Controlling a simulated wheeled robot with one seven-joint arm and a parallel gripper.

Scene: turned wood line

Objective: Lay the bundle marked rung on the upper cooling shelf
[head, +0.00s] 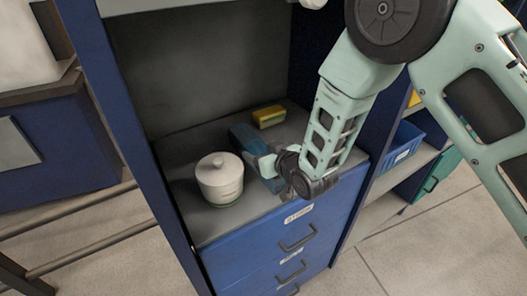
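My gripper (265,164) reaches into the open bay of a blue cabinet, low over its grey surface. Its fingertips are small and partly hidden by my wrist. A teal-blue piece (244,137) lies just beyond the fingers, touching or very near them; I cannot tell whether it is held. No bundle with a readable "rung" mark shows, and no shelf can be made out as the upper cooling shelf.
A white lidded pot (220,180) stands just left of my gripper. A yellow block (269,117) lies behind it. Labelled blue drawers (262,243) are below. A blue bin (402,146) sits on a shelf at right. Grey surface is free behind the pot.

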